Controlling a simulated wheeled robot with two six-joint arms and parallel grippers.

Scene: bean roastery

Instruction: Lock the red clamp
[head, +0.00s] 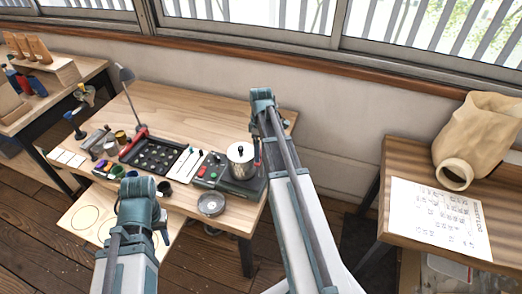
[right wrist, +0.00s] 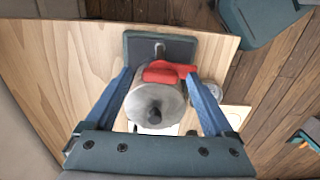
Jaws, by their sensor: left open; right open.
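The red clamp (right wrist: 168,71) shows in the right wrist view as a bright red piece at the side of a silver canister (right wrist: 155,103) with a dark knob. In the head view the canister (head: 240,161) stands upright on a dark base (head: 232,184); the clamp is hard to make out there. My right gripper (right wrist: 158,74) is open, its blue fingers spread on either side of the canister and clamp; I cannot tell whether they touch. My left gripper (head: 163,228) is open and empty at the table's front.
A dark tray (head: 156,157), small cups and a desk lamp (head: 126,78) with a red bar at its foot crowd the table's left and middle. A round metal dish (head: 211,204) sits at the front. The table's back (head: 190,100) is clear. A side table at right holds a sack (head: 478,135).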

